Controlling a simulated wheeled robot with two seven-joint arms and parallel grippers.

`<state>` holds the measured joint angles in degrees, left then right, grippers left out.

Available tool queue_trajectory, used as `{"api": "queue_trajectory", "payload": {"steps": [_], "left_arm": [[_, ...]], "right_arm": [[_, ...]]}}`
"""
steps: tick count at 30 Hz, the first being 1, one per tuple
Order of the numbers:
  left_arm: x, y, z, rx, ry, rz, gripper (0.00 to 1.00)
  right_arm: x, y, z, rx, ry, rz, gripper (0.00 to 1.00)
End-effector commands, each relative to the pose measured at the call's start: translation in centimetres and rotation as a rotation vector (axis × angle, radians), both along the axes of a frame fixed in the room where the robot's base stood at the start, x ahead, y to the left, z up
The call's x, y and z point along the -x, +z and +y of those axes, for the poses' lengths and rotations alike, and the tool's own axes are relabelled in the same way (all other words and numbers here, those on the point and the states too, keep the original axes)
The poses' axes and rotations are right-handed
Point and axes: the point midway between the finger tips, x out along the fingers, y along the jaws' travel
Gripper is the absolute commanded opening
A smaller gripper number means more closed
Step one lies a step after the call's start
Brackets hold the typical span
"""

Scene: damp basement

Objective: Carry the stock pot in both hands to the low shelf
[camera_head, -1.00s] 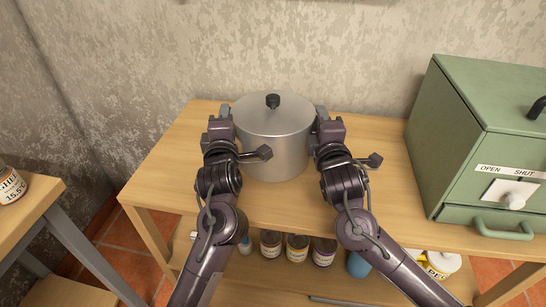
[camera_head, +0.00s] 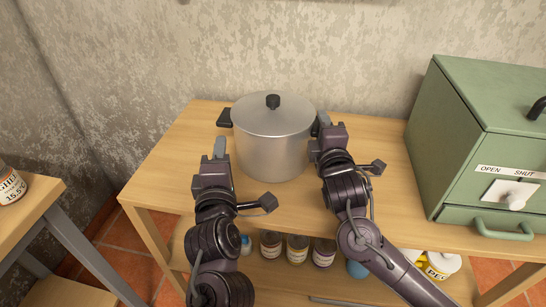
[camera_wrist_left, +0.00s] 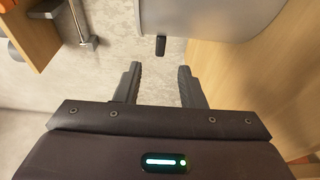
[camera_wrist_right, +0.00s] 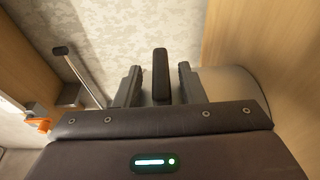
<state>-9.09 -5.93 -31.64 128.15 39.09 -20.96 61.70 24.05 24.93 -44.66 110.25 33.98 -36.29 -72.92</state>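The silver stock pot (camera_head: 272,145), lid on with a black knob, stands upright on the wooden tabletop (camera_head: 175,165). Its left black handle (camera_head: 224,117) is free; the left wrist view shows this handle (camera_wrist_left: 161,45) beyond the fingertips. My left gripper (camera_head: 220,148) is open and empty, in front of the pot's left side. My right gripper (camera_head: 322,122) is at the right handle. In the right wrist view that handle (camera_wrist_right: 160,75) lies between the spread fingers, with gaps on both sides. A lower shelf (camera_head: 275,270) shows under the tabletop, partly hidden by my arms.
A green cabinet (camera_head: 480,130) stands on the tabletop at the right. Several jars (camera_head: 298,247) and a yellow-and-white container (camera_head: 440,265) stand below. Another wooden table (camera_head: 25,215) with a labelled jar (camera_head: 10,185) is at the left. The wall is close behind the pot.

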Motion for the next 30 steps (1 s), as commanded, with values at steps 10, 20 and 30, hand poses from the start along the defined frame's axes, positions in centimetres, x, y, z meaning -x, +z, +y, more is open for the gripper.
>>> {"api": "queue_trajectory", "payload": {"steps": [10, 20, 30], "left_arm": [[0.0, 0.0, 0.0, 0.000, 0.000, 0.000, 0.36], [0.0, 0.0, 0.0, 0.000, 0.000, 0.000, 0.36], [-0.1, -0.1, 0.2, -0.001, 0.000, 0.000, 0.36]], "right_arm": [[7.4, -0.1, -0.7, -0.002, 0.003, 0.003, 0.36], [10.3, 0.0, -1.1, 0.000, 0.001, 0.000, 0.36], [10.3, -0.1, -1.1, 0.000, 0.000, 0.000, 0.36]]}}
